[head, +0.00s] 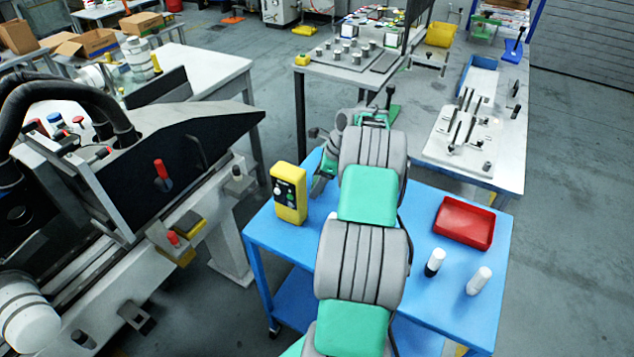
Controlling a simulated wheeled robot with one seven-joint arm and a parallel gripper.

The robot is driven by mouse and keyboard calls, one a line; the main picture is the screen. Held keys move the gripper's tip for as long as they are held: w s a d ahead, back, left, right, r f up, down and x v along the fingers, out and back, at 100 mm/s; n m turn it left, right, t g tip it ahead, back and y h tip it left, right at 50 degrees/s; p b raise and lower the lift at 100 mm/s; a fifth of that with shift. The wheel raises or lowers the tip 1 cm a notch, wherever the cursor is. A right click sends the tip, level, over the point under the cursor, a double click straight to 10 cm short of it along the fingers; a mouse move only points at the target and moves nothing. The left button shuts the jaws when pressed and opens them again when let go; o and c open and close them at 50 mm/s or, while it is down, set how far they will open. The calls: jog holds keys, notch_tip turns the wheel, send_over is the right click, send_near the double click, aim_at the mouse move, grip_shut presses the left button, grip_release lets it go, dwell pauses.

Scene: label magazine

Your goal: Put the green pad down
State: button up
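My grey and green arm reaches up the middle of the head view, over the blue table (285,240). Its far end is mostly hidden behind its own thick links. I cannot make out the gripper's fingers or whether they hold anything. A small green piece (394,113) shows just beyond the arm, below a dark upright part. I cannot tell whether it is the green pad or part of my arm. No other separate green pad is clear on the blue table.
The blue table bears a yellow control box (289,193), a red tray (464,222) and two white-topped bottles (435,262) (479,281). A large machine (130,180) stands at left. A fixture table (500,150) lies beyond, at right. Bare blue surface shows around the tray.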

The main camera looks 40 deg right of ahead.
jog(key=p+v, duration=0.1)
jog(key=v, duration=1.1)
